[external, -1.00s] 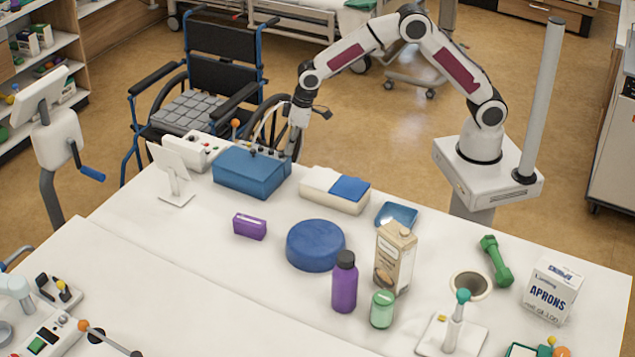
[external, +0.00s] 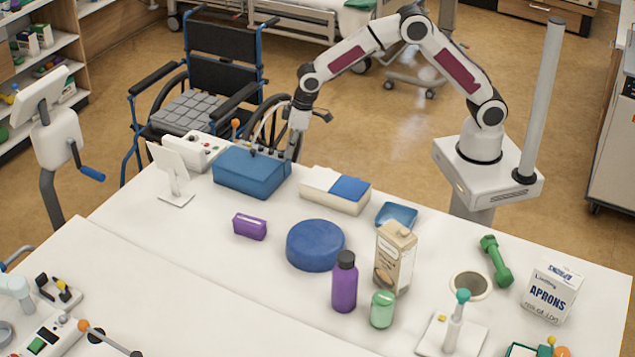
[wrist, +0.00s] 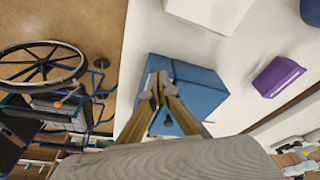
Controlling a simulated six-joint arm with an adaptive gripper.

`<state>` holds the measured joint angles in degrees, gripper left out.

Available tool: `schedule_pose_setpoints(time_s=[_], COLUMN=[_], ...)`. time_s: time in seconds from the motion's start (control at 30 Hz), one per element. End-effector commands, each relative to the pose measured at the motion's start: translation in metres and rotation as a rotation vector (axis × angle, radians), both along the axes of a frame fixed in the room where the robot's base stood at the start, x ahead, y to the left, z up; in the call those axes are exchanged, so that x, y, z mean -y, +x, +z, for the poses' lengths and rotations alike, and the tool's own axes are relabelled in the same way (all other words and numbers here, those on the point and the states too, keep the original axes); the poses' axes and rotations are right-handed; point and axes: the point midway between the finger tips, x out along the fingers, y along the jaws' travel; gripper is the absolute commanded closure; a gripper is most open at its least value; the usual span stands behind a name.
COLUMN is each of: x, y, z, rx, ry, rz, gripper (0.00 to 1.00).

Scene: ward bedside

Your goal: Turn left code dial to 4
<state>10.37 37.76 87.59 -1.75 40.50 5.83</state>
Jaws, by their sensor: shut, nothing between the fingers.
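A blue box (external: 248,172) stands near the far edge of the white table; it also fills the middle of the wrist view (wrist: 205,92). My gripper (external: 290,153) points down at the back right of this box. A small dark round mark shows between the fingers lower down. I cannot make out the code dials, their numbers or which is the left one; small dark shapes at the box's back edge are too small to read.
A white and blue box (external: 335,190) stands right of the blue box. A white panel with knobs (external: 203,150) and a tilted white stand (external: 172,170) are to its left. A purple block (external: 250,226) lies in front. A wheelchair (external: 215,85) stands behind the table.

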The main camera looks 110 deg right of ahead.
Motion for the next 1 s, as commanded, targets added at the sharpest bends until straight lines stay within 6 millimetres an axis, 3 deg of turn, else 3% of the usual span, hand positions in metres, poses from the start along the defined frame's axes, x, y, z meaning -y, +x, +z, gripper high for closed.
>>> schedule_pose_setpoints(time_s=[1.0], x=[-0.0051], y=[-0.0042], z=[0.0012], rx=[0.005], ry=[-0.002], rz=[0.001], gripper=[1.00])
